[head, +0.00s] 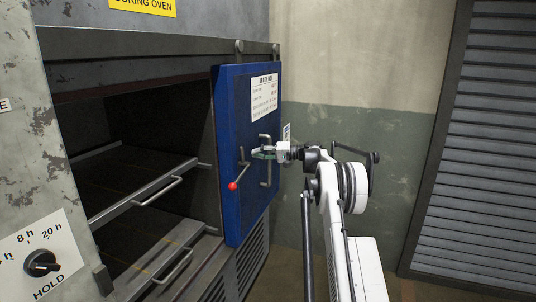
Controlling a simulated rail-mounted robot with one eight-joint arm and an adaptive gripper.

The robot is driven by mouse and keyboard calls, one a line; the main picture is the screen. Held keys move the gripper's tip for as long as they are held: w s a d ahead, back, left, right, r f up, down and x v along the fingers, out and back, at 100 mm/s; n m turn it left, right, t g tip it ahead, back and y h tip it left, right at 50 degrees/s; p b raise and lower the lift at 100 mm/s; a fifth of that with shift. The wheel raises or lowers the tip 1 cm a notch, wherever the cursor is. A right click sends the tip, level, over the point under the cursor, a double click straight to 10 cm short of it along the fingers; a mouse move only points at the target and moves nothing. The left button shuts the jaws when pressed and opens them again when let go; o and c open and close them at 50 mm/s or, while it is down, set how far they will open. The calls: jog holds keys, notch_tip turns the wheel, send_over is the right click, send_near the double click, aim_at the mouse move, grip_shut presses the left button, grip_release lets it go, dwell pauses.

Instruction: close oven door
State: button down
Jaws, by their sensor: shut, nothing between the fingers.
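The blue oven door (238,200) hangs at the right side of the oven front. The oven opening (150,130) is uncovered to its left, with a dark interior. On the door are a grey upright handle (268,176) and a lever with a red knob (232,186). My gripper (256,153) is shut and empty. It is in front of the door, close to the handle and the lever's upper end. I cannot tell whether it touches either one. My white arm comes in from the lower right.
Inside the oven are racks with pull handles (158,190). A rail (150,46) runs above the opening. A dial (42,263) sits on the panel at lower left. A louvred grey panel (480,150) stands at the right. The wall right of the door is bare.

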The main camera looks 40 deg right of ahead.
aim_at(241, 160)
jog(key=shift+s+a+f, duration=0.2)
jog(key=shift+a, duration=0.4)
jog(key=shift+s+a+f, duration=0.15)
jog(key=shift+a+f, duration=0.1)
jog(key=shift+a, duration=0.3)
jog(key=shift+s+a+f, duration=0.2)
jog(key=shift+a, duration=0.4)
jog(key=shift+s+a, duration=0.15)
jog(key=shift+s, duration=0.1)
